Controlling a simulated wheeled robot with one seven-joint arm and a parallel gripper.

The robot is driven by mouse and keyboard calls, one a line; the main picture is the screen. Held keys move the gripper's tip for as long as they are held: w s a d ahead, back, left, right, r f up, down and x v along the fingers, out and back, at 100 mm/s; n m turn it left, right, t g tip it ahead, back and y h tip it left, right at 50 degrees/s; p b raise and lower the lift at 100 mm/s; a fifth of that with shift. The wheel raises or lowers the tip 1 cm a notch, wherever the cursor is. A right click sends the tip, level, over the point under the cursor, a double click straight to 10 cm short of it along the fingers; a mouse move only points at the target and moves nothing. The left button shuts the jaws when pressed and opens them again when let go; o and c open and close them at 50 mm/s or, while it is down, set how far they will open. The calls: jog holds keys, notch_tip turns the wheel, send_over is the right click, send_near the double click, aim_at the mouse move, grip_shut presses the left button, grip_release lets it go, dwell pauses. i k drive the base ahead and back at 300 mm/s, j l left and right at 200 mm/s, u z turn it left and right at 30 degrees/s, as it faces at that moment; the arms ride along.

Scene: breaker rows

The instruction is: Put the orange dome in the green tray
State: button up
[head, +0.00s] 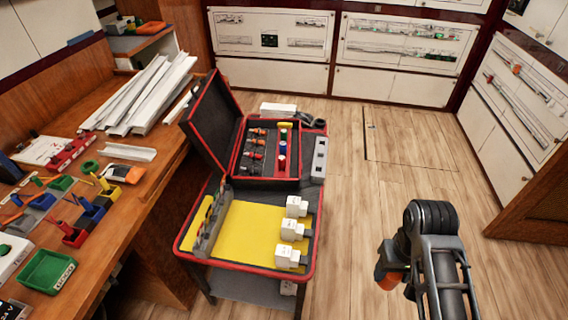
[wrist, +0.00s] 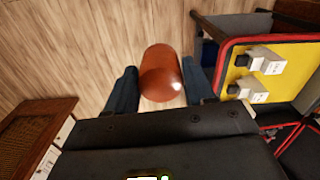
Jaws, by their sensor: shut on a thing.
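The orange dome (wrist: 162,75) sits between the two dark fingers of my gripper (wrist: 160,80) in the wrist view. The gripper is shut on it and holds it over the wooden floor. In the head view, a bit of orange (head: 387,281) shows beside my arm at the lower right, and the fingers are mostly hidden by my arm. The green tray (head: 46,273) is on the wooden bench at the lower left of the head view, far from my gripper. It looks empty and has a label on its front wall.
Between my arm and the bench stands a cart (head: 313,245) with a yellow top, white blocks and an open black-and-red case (head: 206,122). The bench (head: 140,205) carries small coloured bins, tools and white channel strips (head: 140,95). Open floor lies around the cart's right side.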

aim_at(51, 272)
jog(key=u, duration=0.45)
jog(key=k+u, duration=0.1)
jog(key=u, duration=0.3)
jog(key=j+u, duration=0.15)
jog(key=u, duration=0.3)
jog(key=k+u, duration=0.1)
jog(key=u, duration=0.3)
